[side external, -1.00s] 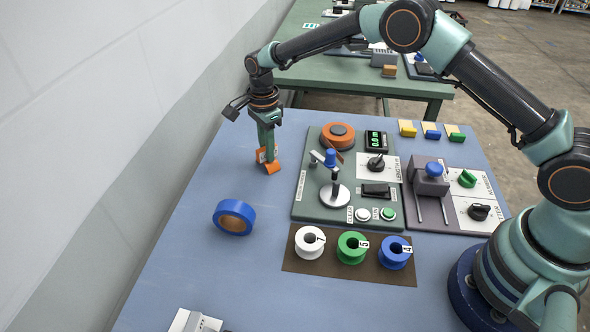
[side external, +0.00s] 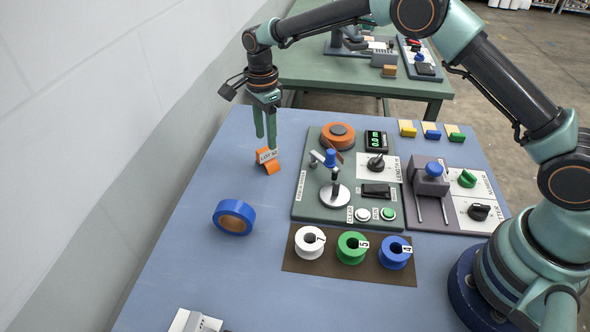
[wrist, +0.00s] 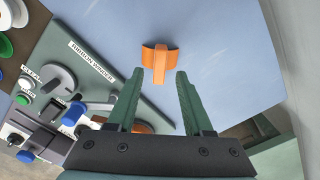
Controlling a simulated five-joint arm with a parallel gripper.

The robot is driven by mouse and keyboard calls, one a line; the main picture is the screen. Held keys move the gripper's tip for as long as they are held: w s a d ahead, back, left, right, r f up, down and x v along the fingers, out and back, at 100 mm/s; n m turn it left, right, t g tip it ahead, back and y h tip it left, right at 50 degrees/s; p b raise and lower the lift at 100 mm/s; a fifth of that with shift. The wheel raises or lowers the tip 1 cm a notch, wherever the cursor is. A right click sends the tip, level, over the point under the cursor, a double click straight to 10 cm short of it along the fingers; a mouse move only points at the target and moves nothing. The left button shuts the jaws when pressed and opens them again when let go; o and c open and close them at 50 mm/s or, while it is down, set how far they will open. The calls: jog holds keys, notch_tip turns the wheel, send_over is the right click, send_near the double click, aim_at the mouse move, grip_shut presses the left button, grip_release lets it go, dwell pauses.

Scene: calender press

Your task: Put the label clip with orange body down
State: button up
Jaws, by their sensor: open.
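The label clip with orange body (side external: 267,166) stands on the blue table top, left of the green machine panel. A white label reading "LOT 52" shows on it in the side view. In the wrist view the orange clip (wrist: 156,61) lies just beyond the fingertips. My gripper (side external: 265,138) is open and empty above the clip, with a gap between its fingertips and the clip. The two green fingers (wrist: 157,73) are spread apart in the wrist view.
A blue tape roll (side external: 233,217) lies front-left of the clip. The ribbon winder panel (side external: 312,196) stands to the right, with a post and knobs. White (side external: 309,241), green (side external: 351,248) and blue (side external: 396,252) spools sit on a brown mat. Table around the clip is clear.

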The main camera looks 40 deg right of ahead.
jog(key=s+d+r+n+t, duration=0.1)
jog(key=s+d+r+n, duration=0.15)
jog(key=r, duration=0.55)
jog(key=s+d+r+n+t, duration=0.1)
jog(key=s+d+r+n, duration=0.15)
jog(key=r, duration=0.65)
jog(key=s+d+n+t, duration=0.1)
jog(key=s+d+n, duration=0.3)
jog(key=s, duration=0.6)
jog(key=s+d+n+t, duration=0.2)
jog(key=s+d+n, duration=0.2)
jog(key=s+n, duration=0.5)
jog(key=shift+s+d+r+t, duration=0.3)
jog(key=shift+s+d+r, duration=0.1)
jog(key=shift+s+r, duration=0.05)
